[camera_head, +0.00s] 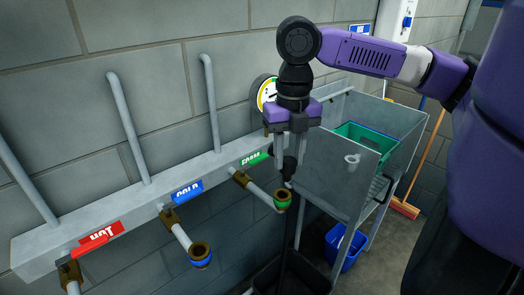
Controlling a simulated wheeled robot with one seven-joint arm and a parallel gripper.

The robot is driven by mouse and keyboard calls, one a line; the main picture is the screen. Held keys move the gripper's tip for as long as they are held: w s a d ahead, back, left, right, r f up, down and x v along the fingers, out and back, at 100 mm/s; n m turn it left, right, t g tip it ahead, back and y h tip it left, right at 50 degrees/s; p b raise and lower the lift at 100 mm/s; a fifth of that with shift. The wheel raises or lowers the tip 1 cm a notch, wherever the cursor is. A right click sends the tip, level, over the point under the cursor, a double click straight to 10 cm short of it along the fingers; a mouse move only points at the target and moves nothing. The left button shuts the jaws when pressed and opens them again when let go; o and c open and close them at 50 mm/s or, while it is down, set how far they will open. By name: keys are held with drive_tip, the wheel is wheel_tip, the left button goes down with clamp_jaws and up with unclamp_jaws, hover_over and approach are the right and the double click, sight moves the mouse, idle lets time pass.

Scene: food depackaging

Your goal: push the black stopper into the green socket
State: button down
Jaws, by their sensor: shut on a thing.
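My gripper (290,146) points straight down above the outlets and is shut on the black stopper (288,168). The stopper shows dark between and below the fingertips, partly hidden by them. The green socket (282,201) is a brassy ring with a green band at the end of the pipe under the green label. It sits below and slightly left of the stopper in the picture. A gap seems to show between them, but their depth is hard to judge.
The blue-banded outlet (200,254) and the red HOT label (101,237) are to the left along the grey rail (142,204). A metal sink (335,178) with a green crate (362,146) stands close on the right. A black bin (268,274) and blue bucket (345,248) are below.

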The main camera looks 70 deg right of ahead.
drive_tip(key=shift+w+f, duration=0.1)
drive_tip(key=shift+w, duration=0.25)
drive_tip(key=shift+f+b, duration=1.8)
drive_tip(key=shift+b, duration=0.35)
drive_tip(key=shift+f+p, duration=0.1)
drive_tip(key=shift+p, duration=0.45)
drive_tip(key=shift+f+b, duration=0.75)
drive_tip(key=shift+f, duration=1.15)
idle(1.2)
drive_tip(key=c, duration=0.9)
unclamp_jaws()
drive_tip(key=shift+r, duration=3.9)
